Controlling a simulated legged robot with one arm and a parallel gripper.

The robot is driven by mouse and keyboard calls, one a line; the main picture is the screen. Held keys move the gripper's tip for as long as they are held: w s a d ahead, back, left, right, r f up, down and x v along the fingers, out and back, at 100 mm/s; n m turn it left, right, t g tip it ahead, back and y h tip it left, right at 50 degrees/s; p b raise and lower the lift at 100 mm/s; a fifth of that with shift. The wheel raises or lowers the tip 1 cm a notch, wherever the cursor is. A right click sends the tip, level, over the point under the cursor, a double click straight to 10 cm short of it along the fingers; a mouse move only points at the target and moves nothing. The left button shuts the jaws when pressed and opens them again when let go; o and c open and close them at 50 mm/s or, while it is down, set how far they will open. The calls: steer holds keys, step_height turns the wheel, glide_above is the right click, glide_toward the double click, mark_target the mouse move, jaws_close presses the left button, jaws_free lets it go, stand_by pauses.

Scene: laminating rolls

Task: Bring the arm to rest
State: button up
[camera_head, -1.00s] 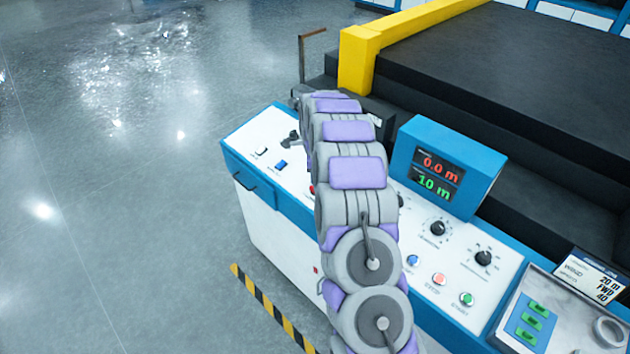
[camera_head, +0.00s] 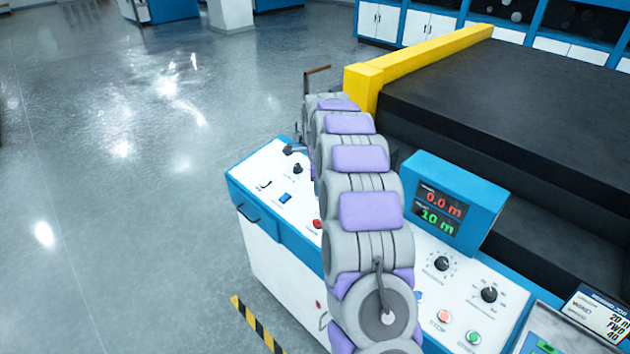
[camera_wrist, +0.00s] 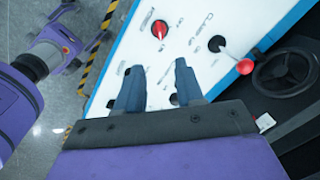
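My arm (camera_head: 362,215), grey with purple pads, reaches away from me over the control console (camera_head: 285,260) in the head view. My gripper is hidden behind the arm links there. In the wrist view my gripper (camera_wrist: 158,78) shows two dark blue-grey fingers held apart, with nothing between them. The fingers point over the white console top, close to the red rotary switch (camera_wrist: 160,30). A lever with a red ball (camera_wrist: 244,67) is to the right of the fingers. I cannot tell whether the fingertips touch the panel.
The console carries a display box (camera_head: 452,205) reading 0.0 m and 10 m, plus knobs and buttons. A dark machine bed (camera_head: 500,90) with a yellow rail (camera_head: 420,58) stands behind. A black handwheel (camera_wrist: 284,71) is in the wrist view. Open grey floor (camera_head: 110,190) lies to the left.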

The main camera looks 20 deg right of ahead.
steer(key=s+a+r+n+b, duration=0.1)
steer(key=s+a+r+n, duration=0.3)
steer(key=s, duration=0.3)
steer(key=s+a+r+n+g, duration=0.1)
steer(key=s+a+n, duration=0.2)
steer(key=s+a, duration=0.25)
steer(key=s+a+r+n+b, duration=0.1)
steer(key=s+a+r+n, duration=0.25)
steer(key=s, duration=0.35)
steer(key=s+a+f+n+g+b, duration=0.1)
steer(key=s+n, duration=0.5)
steer(key=s, duration=0.8)
steer(key=s+a+f+n+g+b, duration=0.1)
steer(key=s+a+f+n, duration=0.2)
steer(key=s, duration=1.2)
steer(key=a+n, duration=0.1)
steer(key=n, duration=0.2)
steer(key=shift+a+y, duration=0.3)
steer(key=shift+a, duration=0.1)
